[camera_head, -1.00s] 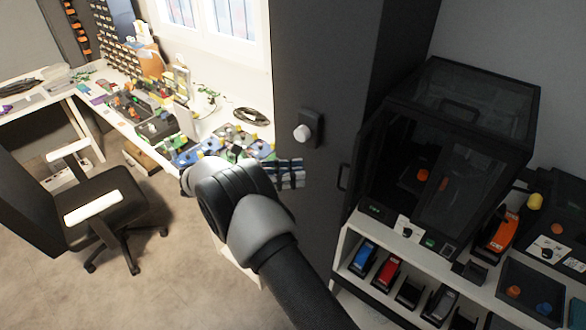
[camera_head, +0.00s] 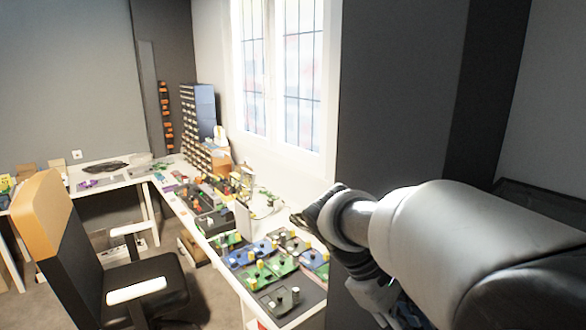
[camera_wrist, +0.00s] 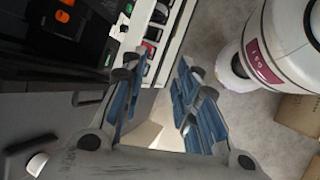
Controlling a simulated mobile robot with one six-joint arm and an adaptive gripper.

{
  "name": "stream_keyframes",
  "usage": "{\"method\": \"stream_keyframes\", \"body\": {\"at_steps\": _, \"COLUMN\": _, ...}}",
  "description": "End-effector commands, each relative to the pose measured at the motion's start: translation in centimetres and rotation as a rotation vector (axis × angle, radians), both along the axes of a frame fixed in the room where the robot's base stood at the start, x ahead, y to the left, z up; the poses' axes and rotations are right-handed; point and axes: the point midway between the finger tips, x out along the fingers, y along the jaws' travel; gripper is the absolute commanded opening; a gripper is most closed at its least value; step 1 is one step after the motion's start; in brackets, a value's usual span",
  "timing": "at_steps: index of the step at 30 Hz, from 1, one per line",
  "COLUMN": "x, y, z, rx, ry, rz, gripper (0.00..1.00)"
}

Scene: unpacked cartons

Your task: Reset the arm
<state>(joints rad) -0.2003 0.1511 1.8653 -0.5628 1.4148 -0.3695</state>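My arm crosses the lower right of the head view, large and close, in front of the dark cabinet. Part of my gripper hangs below the wrist in that view, mostly hidden by the arm. In the wrist view my gripper (camera_wrist: 157,78) shows two blue-padded fingers spread apart. Nothing is held between them; the white shelf and bare floor show through the gap.
A white workbench (camera_head: 275,312) with colourful boards runs along the window. An office chair (camera_head: 150,282) stands at left. A dark tall cabinet (camera_head: 395,90) is behind my arm. The wrist view shows a white shelf (camera_wrist: 165,62) and cardboard cartons (camera_wrist: 298,122).

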Motion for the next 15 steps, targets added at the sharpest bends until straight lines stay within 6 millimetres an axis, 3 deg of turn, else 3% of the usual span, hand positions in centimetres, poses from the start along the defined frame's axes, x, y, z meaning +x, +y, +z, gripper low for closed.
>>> {"method": "stream_keyframes", "body": {"at_steps": 1, "x": -1.9, "y": 0.0, "z": 0.1, "rx": 0.057, "ry": -0.064, "rz": -0.045, "gripper": 0.28}}
{"method": "stream_keyframes", "body": {"at_steps": 6, "x": -7.2, "y": 1.3, "z": -0.6, "rx": 0.249, "ry": -0.266, "rz": -0.206, "gripper": 0.28}}
{"method": "stream_keyframes", "body": {"at_steps": 12, "x": -12.3, "y": 3.5, "z": -2.3, "rx": 0.465, "ry": -0.501, "rz": -0.409, "gripper": 0.28}}
{"method": "stream_keyframes", "body": {"at_steps": 15, "x": -13.9, "y": 4.5, "z": -3.2, "rx": 0.555, "ry": -0.596, "rz": -0.495, "gripper": 0.28}}
